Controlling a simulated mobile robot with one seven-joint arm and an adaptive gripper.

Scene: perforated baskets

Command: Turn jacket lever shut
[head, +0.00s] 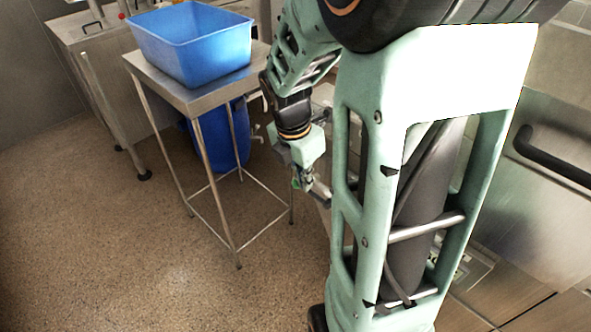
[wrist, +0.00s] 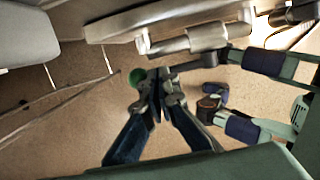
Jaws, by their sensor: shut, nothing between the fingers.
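My gripper (wrist: 157,84) is shut and empty in the wrist view, its fingers together and pointing up the picture. A round green knob (wrist: 137,77) shows just left of the fingertips; it may be the end of the jacket lever, but I cannot tell for sure. A thin grey bar (wrist: 192,65) runs right from near the fingertips. Above it is a metal pipe fitting (wrist: 200,38). Whether the fingertips touch the knob or bar is unclear. In the head view my gripper (head: 318,192) is small and low, right of the steel table, and the lever cannot be made out.
A steel table (head: 190,98) carries a blue bin (head: 195,55). A blue drum (head: 222,150) stands beneath it. A steel cabinet with a dark handle (head: 552,158) is at the right. The speckled floor (head: 110,240) is clear at the front left.

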